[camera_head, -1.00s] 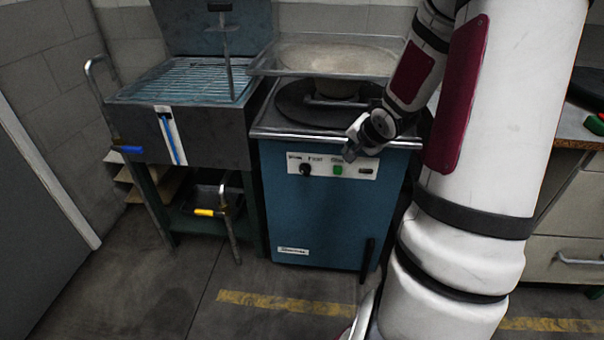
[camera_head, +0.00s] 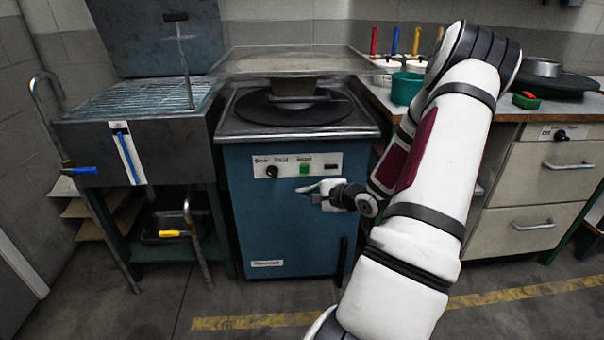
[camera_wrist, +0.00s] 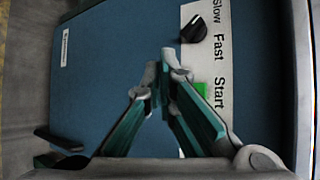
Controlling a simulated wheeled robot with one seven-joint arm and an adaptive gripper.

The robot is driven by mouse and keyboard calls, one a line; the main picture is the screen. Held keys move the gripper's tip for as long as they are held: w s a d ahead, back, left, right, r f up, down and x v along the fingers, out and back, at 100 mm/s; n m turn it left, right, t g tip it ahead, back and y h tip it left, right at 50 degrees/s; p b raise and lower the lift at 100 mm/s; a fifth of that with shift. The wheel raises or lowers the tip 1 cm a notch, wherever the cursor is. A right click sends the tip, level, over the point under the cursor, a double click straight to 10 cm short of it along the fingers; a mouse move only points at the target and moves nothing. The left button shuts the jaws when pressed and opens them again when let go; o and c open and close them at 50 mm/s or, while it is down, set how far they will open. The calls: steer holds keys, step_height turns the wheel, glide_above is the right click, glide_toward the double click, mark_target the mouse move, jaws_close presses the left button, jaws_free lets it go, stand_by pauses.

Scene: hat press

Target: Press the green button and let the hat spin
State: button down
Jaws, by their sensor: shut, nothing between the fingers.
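The green button (camera_head: 304,169) sits on the white control panel of the blue machine (camera_head: 285,225), below the word Start. In the wrist view the green button (camera_wrist: 201,89) shows just right of my fingertips, partly hidden by a finger. My gripper (camera_head: 299,189) is shut and empty in front of the panel, its tips a little below the button in the head view. In the wrist view my gripper (camera_wrist: 164,72) has its fingertips together. I cannot tell whether it touches the machine. A dark round plate (camera_head: 292,107) lies on the machine's top; no hat is clearly seen.
A black knob (camera_head: 272,172) is left of the button. A metal basin with a rack (camera_head: 150,100) stands on the left. A wooden counter (camera_head: 460,111) with a green pot (camera_head: 406,88) is on the right. A black handle (camera_head: 343,258) stands at the machine's lower right.

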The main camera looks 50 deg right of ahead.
mark_target(304, 169)
steer(key=shift+w+d, duration=0.1)
steer(key=w+d, duration=0.2)
steer(key=d, duration=0.1)
steer(key=w+d, duration=0.3)
steer(key=shift+w+d, duration=0.25)
steer(key=shift+d, duration=0.05)
stand_by(0.3)
steer(key=shift+w+d+p, duration=0.2)
steer(key=shift+p, duration=0.6)
stand_by(0.7)
